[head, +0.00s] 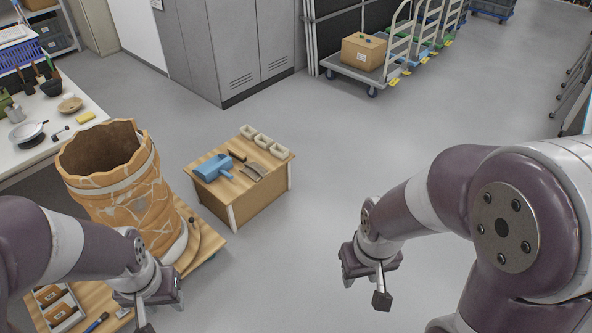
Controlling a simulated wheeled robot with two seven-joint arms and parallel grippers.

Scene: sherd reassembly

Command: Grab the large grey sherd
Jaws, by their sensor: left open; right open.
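A grey-brown curved piece (255,171), which looks like the large grey sherd, lies on the small wooden table (236,213) beside a blue scoop (212,167). A large orange jar (118,190) with pale seams and a jagged rim stands at the left. My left gripper (162,312) is open and empty at the lower left, in front of the jar, well apart from the grey piece. My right gripper (366,285) is open and empty over the floor, to the right of and nearer than the small table.
A dark brown brush-like item (237,155) and several small pale trays (263,141) share the small table. A wooden worktop (205,243) with boxes lies under the jar. A white bench (75,105) stands left. The floor (330,180) right of the table is clear.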

